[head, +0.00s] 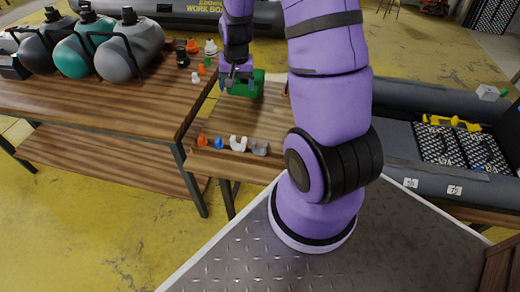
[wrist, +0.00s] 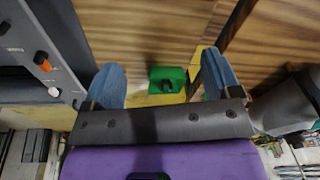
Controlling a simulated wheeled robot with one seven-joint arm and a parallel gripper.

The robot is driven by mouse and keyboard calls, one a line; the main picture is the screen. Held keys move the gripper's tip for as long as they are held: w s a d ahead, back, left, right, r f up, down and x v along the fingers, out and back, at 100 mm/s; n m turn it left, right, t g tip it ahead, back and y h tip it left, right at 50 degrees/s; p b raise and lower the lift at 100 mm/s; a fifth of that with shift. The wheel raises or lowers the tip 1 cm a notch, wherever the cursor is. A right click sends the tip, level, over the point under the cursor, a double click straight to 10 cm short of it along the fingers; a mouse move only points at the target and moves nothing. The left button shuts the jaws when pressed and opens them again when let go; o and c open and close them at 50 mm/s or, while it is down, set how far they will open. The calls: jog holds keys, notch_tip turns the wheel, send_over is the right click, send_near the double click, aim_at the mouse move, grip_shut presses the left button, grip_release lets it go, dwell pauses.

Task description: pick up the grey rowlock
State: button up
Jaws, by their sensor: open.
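The grey rowlock (head: 260,147) is a small U-shaped piece near the front edge of the small wooden table (head: 222,121) in the head view. It is at the right end of a row, next to a white U-shaped piece (head: 238,143). My gripper (head: 232,82) is above the far part of this table, in front of a green box, apart from the rowlock. In the wrist view my gripper (wrist: 165,80) is open, its two blue-grey fingers wide apart. I cannot make out the grey rowlock in the wrist view.
A blue piece (head: 219,142) and an orange piece (head: 202,139) continue the row leftward. The green box (head: 258,84) also shows between my fingers in the wrist view (wrist: 157,74). Grey and teal tanks stand on the left table (head: 100,97). A grey boat (head: 405,140) lies right.

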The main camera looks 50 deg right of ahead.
jog(key=s+d+f+m+g, duration=0.1)
jog(key=s+d+f+m, duration=0.15)
jog(key=f, duration=0.85)
send_near(260, 151)
jog(key=shift+m+g, duration=0.3)
jog(key=shift+m, duration=0.15)
jog(key=shift+w+d+f, duration=0.1)
jog(key=shift+w+f, duration=0.05)
jog(key=shift+f, duration=1.45)
jog(key=shift+w+d+f, duration=0.1)
jog(key=shift+w+f, duration=0.05)
jog(key=shift+f, duration=1.45)
jog(key=c, duration=0.7)
